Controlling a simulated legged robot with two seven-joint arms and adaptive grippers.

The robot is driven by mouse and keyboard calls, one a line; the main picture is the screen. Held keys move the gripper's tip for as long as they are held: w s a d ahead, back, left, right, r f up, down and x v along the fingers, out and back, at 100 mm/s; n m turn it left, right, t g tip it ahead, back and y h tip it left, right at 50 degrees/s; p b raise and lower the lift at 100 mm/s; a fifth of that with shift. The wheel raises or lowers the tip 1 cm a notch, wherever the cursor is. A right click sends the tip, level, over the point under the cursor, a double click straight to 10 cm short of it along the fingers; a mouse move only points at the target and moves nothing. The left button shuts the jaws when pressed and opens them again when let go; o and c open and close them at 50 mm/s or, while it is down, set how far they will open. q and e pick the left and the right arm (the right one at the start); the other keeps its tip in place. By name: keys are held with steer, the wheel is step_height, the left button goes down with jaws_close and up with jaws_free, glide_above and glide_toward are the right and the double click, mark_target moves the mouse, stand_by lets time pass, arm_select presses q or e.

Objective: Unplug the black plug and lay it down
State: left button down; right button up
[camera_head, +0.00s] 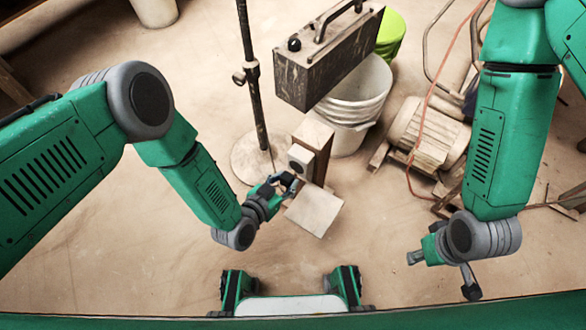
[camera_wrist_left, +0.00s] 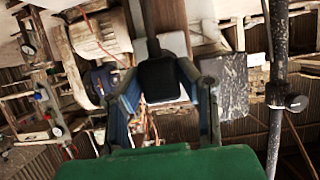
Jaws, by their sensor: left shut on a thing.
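The black plug (camera_wrist_left: 160,80) sits between the fingers of my left gripper (camera_wrist_left: 163,95) in the left wrist view, and the gripper is shut on it. A dark strip, perhaps its cord, shows above it. In the head view my left gripper (camera_head: 290,181) is beside a wooden post with a pale box (camera_head: 314,133) on top. My right gripper (camera_head: 442,275) is empty, fingers spread, low at the right.
A pale square board (camera_head: 314,210) is at the post's foot. A metal stand (camera_head: 250,90) rises behind my left gripper. A dark metal case (camera_head: 328,62), a white bucket (camera_head: 352,105) and a motor-like machine (camera_head: 428,137) stand behind. The floor at front is clear.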

arm_select(q)
steer(key=shift+s+a+p, duration=0.55)
steer(key=shift+s+a, duration=0.35)
steer(key=shift+s, duration=0.25)
